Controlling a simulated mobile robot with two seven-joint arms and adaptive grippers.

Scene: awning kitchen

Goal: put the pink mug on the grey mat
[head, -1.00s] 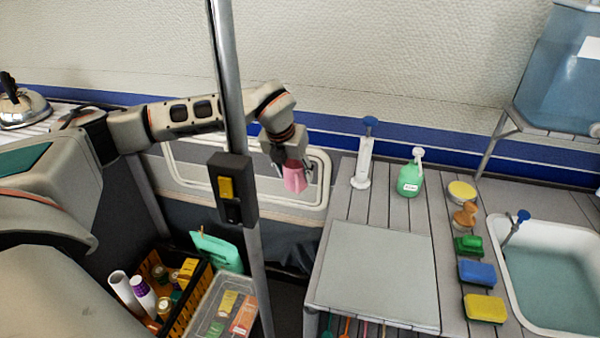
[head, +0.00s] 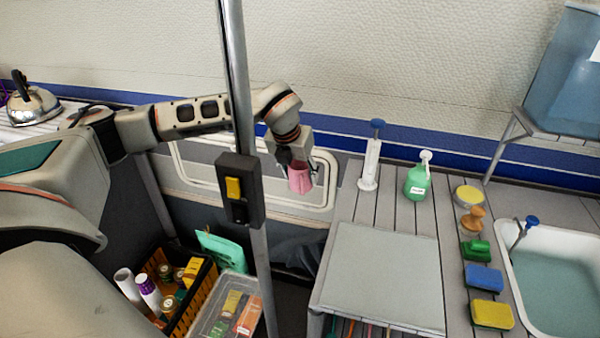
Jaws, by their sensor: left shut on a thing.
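The pink mug (head: 300,179) is held in my left gripper (head: 300,166), which is shut on it. The mug hangs in the air left of the counter, in front of the wall panel. The gripper hides its upper part. The grey mat (head: 382,277) lies flat on the slatted counter at its front left, bare. It is to the right of the mug and nearer to me. My right gripper is not in view.
A vertical metal pole (head: 241,110) with a switch box stands left of the gripper. A white dispenser (head: 370,160) and green bottle (head: 417,181) stand behind the mat. Sponges (head: 491,314), a brush (head: 474,221) and the sink (head: 550,268) are to the right.

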